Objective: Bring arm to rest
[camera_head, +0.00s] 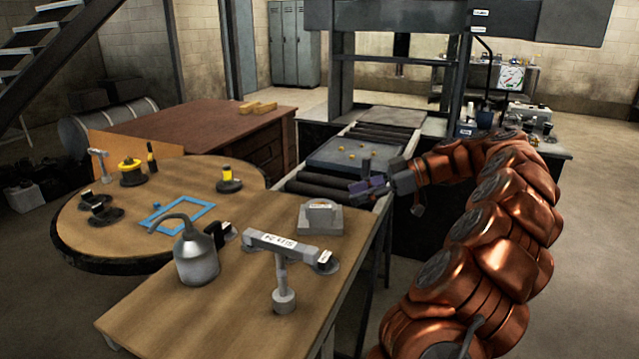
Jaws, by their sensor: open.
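My arm, in copper-coloured links, rises from the bottom right of the head view and bends left at the top. My gripper (377,190) is at its end, above the near right edge of the roller conveyor. It points left and looks empty. Its fingers are small and dark in this view. A dark flat plate (325,157) with several small yellow pieces lies on the rollers just beyond the gripper. I cannot tell the exact gap between the gripper and the plate.
The wooden bench (225,300) in front holds an oil can (196,255), a grey T-shaped tool (283,262) and a grey block (321,217). A round table (75,225) at left carries a blue frame (180,215) and small parts. A press frame (341,75) stands behind the conveyor. Floor at right is clear.

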